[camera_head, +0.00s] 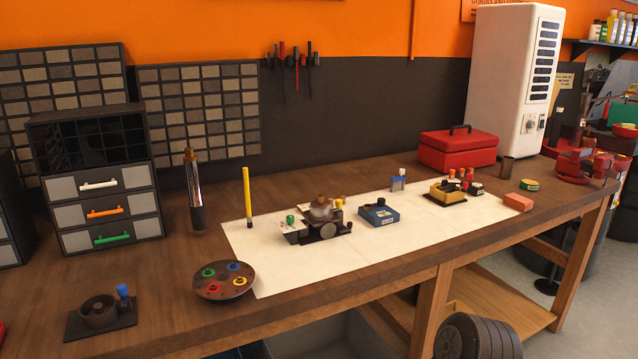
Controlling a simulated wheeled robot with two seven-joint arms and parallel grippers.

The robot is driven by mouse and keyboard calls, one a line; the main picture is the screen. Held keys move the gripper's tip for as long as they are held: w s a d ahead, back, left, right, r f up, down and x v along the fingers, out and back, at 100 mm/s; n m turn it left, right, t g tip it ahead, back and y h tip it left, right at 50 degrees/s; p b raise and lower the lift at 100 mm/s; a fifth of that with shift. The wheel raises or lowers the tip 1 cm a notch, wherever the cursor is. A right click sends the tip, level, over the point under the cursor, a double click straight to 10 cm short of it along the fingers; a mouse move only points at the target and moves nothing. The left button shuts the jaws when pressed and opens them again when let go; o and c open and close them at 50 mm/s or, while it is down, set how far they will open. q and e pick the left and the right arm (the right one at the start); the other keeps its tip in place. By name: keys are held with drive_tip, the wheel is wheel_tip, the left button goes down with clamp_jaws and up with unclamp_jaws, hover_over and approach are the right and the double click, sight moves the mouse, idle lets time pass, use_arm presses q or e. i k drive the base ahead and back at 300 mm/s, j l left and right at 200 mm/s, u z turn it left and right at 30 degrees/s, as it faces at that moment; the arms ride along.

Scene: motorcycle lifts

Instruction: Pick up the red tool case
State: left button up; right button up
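The red tool case (457,149) sits closed on the wooden workbench, right of the middle and toward the back. The case stands just behind the white sheet on the bench and in front of the white machine. Its front and top are in clear view. Neither my left nor my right gripper shows in the head view.
The workbench (180,290) carries a white sheet (380,240) with several small mechanical parts. A drawer unit (105,180) stands at the left. A white vending-like machine (510,75) rises behind the case. A red vise (580,165) stands to its right.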

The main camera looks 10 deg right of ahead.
sight(464, 146)
drive_tip(key=l+u, duration=0.15)
drive_tip(key=l, duration=0.6)
drive_tip(key=l+u, duration=0.1)
drive_tip(key=l, duration=0.65)
drive_tip(key=l+u, duration=0.15)
drive_tip(key=l, duration=0.6)
drive_tip(key=k+l+u, duration=0.15)
drive_tip(key=l, duration=0.55)
drive_tip(key=k+l+u, duration=0.1)
drive_tip(key=l, duration=0.65)
drive_tip(key=k+l+u, duration=0.15)
drive_tip(key=l, duration=0.55)
drive_tip(key=k+l+u, duration=0.1)
drive_tip(key=k+l, duration=0.15)
drive_tip(key=l, duration=0.45)
drive_tip(key=k+l+u, duration=0.15)
drive_tip(key=l, duration=0.5)
drive_tip(key=k+l, duration=0.05)
